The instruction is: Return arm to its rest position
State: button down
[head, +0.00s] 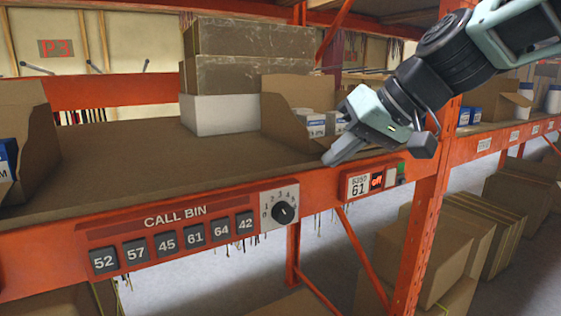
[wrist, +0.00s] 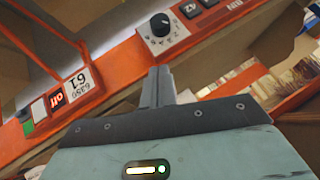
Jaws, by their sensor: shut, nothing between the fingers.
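My gripper (head: 328,162) is in the head view at the upper right of centre, with my arm reaching in from the top right corner. Its fingers are together and empty, pointing down and left, just in front of or above the shelf edge; the exact gap is hard to tell. In the wrist view my gripper (wrist: 157,75) also shows its fingers closed with nothing between them. The orange shelf beam (head: 330,195) below it carries a black rotary dial (head: 283,211) and a small panel (head: 371,182) reading 61 with a red "Off" display.
A CALL BIN panel (head: 174,238) with several numbered buttons is on the beam at left. An open cardboard bin (head: 294,120) with small boxes stands behind my gripper. Stacked cartons (head: 250,55) stand on the shelf. An orange upright post (head: 428,210) is at right. The shelf's middle is bare.

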jog(key=s+d+f+n+g+h, duration=0.1)
jog(key=s+d+f+g+h, duration=0.1)
jog(key=s+f, duration=0.9)
jog(key=s+d+f+n+g+h, duration=0.2)
jog(key=s+d+f+h, duration=0.1)
jog(key=s+f, duration=0.8)
jog(key=shift+s+f+g+h+b, duration=0.15)
jog(key=shift+s+g+h+b, duration=0.2)
jog(key=shift+s+h, duration=0.45)
jog(key=shift+w, duration=0.1)
